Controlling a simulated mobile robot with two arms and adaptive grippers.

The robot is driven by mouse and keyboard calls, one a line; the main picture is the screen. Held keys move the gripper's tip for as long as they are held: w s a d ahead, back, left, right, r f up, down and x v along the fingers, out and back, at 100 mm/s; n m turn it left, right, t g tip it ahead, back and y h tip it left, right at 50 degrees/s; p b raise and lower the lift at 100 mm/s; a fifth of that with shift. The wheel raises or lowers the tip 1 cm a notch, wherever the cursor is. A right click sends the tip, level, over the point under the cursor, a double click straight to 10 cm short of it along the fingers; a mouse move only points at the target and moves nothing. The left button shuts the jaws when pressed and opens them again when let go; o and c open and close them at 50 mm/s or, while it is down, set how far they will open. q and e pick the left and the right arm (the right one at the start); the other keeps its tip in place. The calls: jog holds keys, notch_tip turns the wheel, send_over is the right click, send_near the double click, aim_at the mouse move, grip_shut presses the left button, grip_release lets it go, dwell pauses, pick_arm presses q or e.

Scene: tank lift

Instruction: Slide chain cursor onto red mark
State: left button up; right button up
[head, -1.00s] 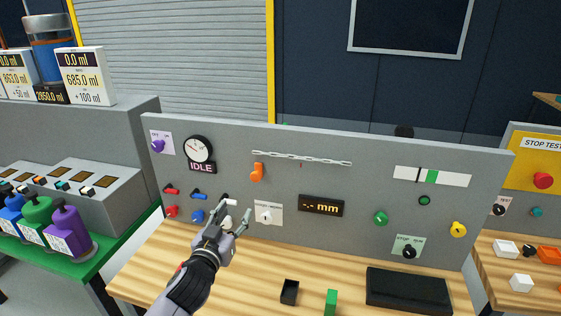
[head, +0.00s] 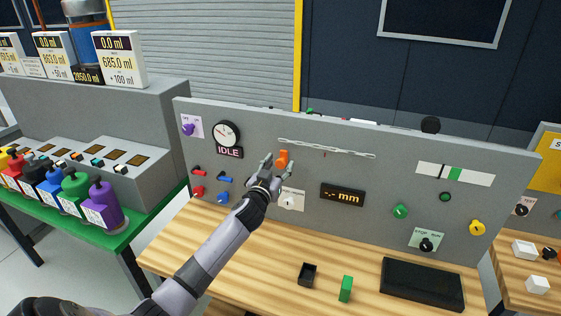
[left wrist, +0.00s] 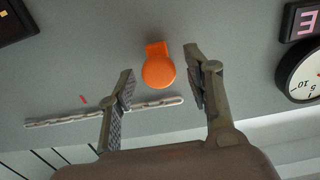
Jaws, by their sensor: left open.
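The orange chain cursor (head: 283,157) hangs on the grey panel below the left end of the pale chain (head: 330,149). The small red mark (head: 325,155) is on the panel just under the chain, to the right of the cursor. In the left wrist view, which is turned over, the cursor (left wrist: 158,71) shows between the open fingers, with the chain (left wrist: 60,118) and red mark (left wrist: 83,100) off to the left. My left gripper (head: 272,163) is open and close to the cursor; contact cannot be told. My right gripper is not in view.
A dial (head: 227,134) marked IDLE sits left of the cursor, with red and blue levers below. The mm display (head: 343,195) and a white knob (head: 290,202) are under the chain. A black box (head: 308,274) and green block (head: 346,289) stand on the wooden table.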

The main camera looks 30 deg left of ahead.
pick_arm(q)
jog(key=shift+x, duration=0.8)
jog(key=shift+c, duration=0.6)
grip_shut()
